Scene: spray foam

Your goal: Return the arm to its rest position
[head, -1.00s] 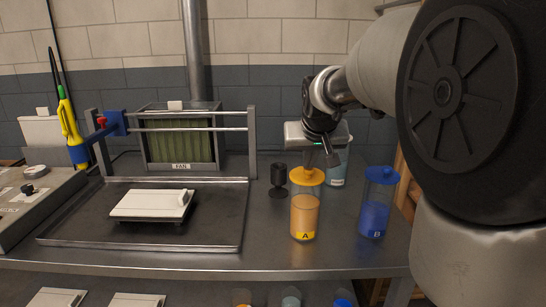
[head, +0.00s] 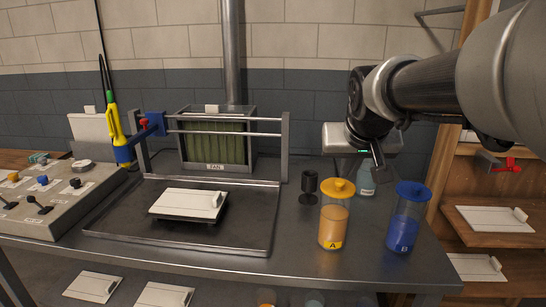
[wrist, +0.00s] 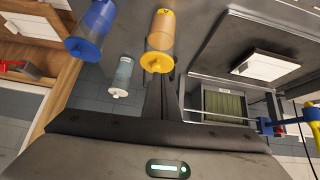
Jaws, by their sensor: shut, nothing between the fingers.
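My gripper (head: 379,166) hangs from my arm at the right of the head view, above the back right of the bench and apart from the canisters. Its fingers look closed together with nothing between them; they also show in the wrist view (wrist: 160,92). Canister A (head: 333,228), orange with a yellow lid, stands upright in front of it to the left. Canister B (head: 404,228), blue with a blue lid, stands to the right. A pale bottle (head: 366,182) stands behind the fingers, partly hidden.
A metal tray (head: 255,232) holds a white panel (head: 187,204) below a rail frame with a fan filter (head: 215,138). A black cup (head: 309,186) stands left of canister A. A control box (head: 50,210) is at the left, wooden shelves (head: 490,228) at the right.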

